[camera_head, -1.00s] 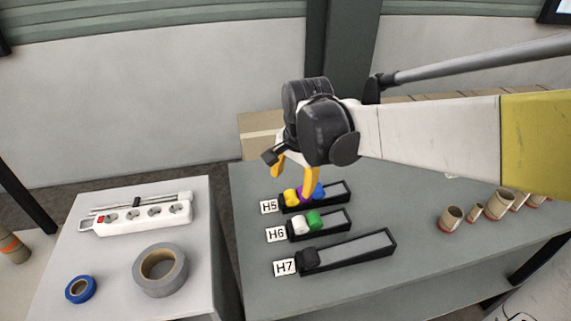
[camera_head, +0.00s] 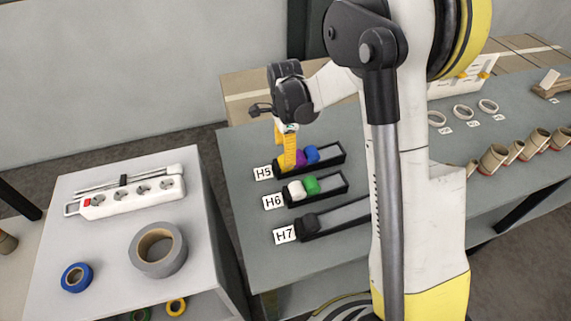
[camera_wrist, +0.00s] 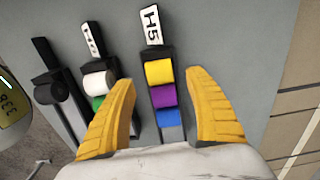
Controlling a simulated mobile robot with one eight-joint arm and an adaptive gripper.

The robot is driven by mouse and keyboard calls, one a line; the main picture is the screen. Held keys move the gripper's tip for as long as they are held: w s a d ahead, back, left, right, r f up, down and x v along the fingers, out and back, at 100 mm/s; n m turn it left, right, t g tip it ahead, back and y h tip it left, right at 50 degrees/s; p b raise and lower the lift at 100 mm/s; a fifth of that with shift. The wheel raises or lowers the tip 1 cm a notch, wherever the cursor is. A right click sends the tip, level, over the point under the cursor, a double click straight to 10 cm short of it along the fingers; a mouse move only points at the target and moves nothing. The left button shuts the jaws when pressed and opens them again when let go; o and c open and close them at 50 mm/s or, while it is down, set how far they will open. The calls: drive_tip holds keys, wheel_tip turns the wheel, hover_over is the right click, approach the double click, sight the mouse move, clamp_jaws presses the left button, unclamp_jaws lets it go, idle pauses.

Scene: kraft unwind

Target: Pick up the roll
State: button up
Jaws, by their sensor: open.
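My gripper (camera_head: 287,166) is open, pointing down over the rack marked H5. In the wrist view, its yellow fingers (camera_wrist: 162,78) stand apart on either side of that rack (camera_wrist: 156,58). A yellow roll (camera_wrist: 159,72), a purple roll (camera_wrist: 164,96) and a blue roll (camera_wrist: 168,118) lie in a row in it. The yellow roll is nearest the H5 label and lies between the fingertips. Nothing is held.
Rack H6 holds a white roll (camera_head: 297,190) and a green roll (camera_head: 312,184). Rack H7 holds a black roll (camera_head: 310,221). Grey tape (camera_head: 174,262), blue tape (camera_head: 76,279) and a power strip (camera_head: 132,197) lie on the left table. Several cardboard tubes (camera_head: 493,160) stand at right.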

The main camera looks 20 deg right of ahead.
wheel_tip(320, 180, down, 5)
drive_tip(key=shift+r+b, duration=0.1)
drive_tip(key=shift+b, duration=0.8)
drive_tip(key=c, duration=1.2)
drive_tip(key=shift+o, duration=0.2)
drive_tip(key=shift+r, duration=0.15)
